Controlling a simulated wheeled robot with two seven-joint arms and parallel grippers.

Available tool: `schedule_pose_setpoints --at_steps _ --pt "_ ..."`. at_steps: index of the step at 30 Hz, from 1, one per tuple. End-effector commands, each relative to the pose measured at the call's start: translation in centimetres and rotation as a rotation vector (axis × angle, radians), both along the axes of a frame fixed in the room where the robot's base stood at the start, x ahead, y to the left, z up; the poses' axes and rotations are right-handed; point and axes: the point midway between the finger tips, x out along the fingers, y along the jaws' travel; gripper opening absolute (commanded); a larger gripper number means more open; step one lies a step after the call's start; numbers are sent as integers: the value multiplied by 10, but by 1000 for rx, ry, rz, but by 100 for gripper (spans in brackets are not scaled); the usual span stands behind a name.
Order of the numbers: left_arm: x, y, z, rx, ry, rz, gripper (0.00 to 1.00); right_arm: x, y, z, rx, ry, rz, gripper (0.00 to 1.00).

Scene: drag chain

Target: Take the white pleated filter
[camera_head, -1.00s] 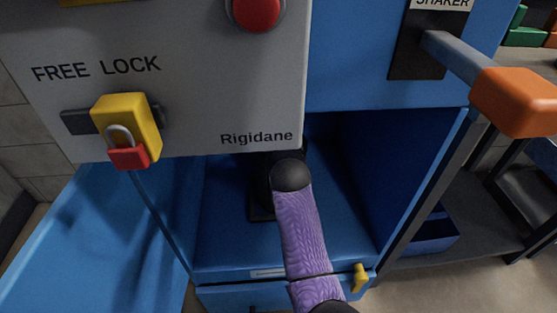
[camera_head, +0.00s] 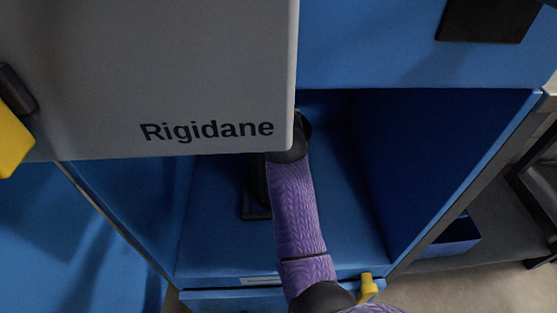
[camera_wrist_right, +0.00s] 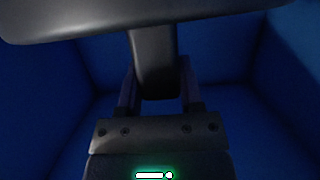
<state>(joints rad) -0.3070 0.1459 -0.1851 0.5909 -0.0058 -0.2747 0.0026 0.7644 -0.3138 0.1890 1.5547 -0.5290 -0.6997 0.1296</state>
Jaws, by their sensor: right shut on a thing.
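No white pleated filter shows in either view. My right gripper (camera_wrist_right: 158,80) is shut on a dark upright bar (camera_wrist_right: 153,62) in the right wrist view. The bar joins a wide dark plate (camera_wrist_right: 140,20) across the top of that view. In the head view my purple right arm reaches into the open blue cabinet (camera_head: 345,225), and its gripper is hidden behind the grey panel. A black upright piece with a flat base (camera_head: 256,212) stands on the cabinet floor beside the arm. My left gripper is out of view.
The grey "Rigidane" panel (camera_head: 150,60) overhangs the cabinet opening at the upper left. The blue door (camera_head: 60,250) stands open at left. A yellow latch (camera_head: 368,288) sticks up at the front edge. A blue bin (camera_head: 455,236) lies on a shelf at right.

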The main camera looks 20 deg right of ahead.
Motion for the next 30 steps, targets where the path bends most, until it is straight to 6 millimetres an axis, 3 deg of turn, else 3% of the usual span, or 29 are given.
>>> schedule_pose_setpoints --at_steps 1,3,4,18,30 --pt "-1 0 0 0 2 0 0 0 0 0 0 1 0 16" --pt "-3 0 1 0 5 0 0 0 0 0 0 1 0 1" --pt "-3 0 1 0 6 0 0 0 0 0 0 1 0 0" --pt "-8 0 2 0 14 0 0 0 0 -1 0 2 0 0" --pt "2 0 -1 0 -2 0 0 0 0 -1 0 3 0 0"
